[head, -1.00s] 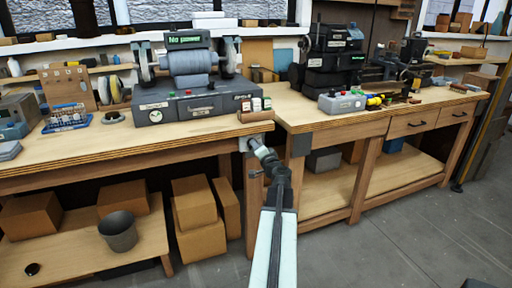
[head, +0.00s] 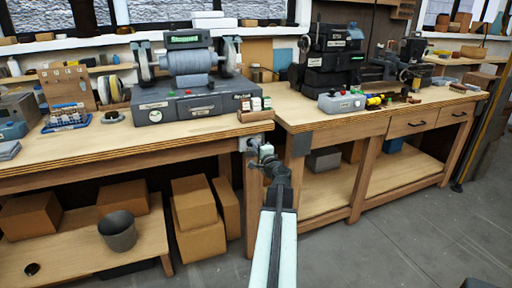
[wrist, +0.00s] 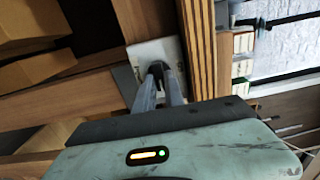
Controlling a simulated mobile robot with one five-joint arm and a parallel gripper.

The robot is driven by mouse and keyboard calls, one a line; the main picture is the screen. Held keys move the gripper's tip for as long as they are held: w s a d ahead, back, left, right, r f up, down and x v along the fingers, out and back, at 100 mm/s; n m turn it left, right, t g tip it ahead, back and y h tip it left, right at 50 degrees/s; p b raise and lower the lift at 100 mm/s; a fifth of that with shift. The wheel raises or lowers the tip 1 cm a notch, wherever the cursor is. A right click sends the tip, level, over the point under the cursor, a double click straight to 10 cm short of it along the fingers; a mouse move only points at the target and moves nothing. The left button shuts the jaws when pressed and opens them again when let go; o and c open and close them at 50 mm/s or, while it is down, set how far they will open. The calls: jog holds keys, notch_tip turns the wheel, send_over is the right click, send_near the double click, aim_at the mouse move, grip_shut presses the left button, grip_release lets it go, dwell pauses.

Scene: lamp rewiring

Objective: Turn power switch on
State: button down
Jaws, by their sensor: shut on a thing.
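The power switch (head: 251,142) is a small pale box at the front corner of the left workbench, just under its top edge. In the wrist view its light plate (wrist: 143,51) lies beyond the fingertips. My gripper (head: 265,153) is at the switch, at the end of my raised arm. In the wrist view my gripper (wrist: 159,70) has its fingertips together over the plate, shut on the switch's small moving part, which the fingers hide. The grinder-like machine (head: 190,105) on the left bench has a display (head: 185,39) lit green; its text is too small to read.
The left workbench (head: 60,147) has a layered wooden edge close beside my gripper. A second bench (head: 290,108) stands to the right. Cardboard boxes (head: 195,225) and a grey bucket (head: 118,232) sit below the left bench.

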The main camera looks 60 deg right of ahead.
jog(key=shift+s, duration=0.1)
jog(key=c, duration=1.4)
grip_release()
jog(key=shift+c, duration=0.2)
jog(key=v, duration=0.7)
jog(key=shift+s+a, duration=0.2)
jog(key=shift+s, duration=0.1)
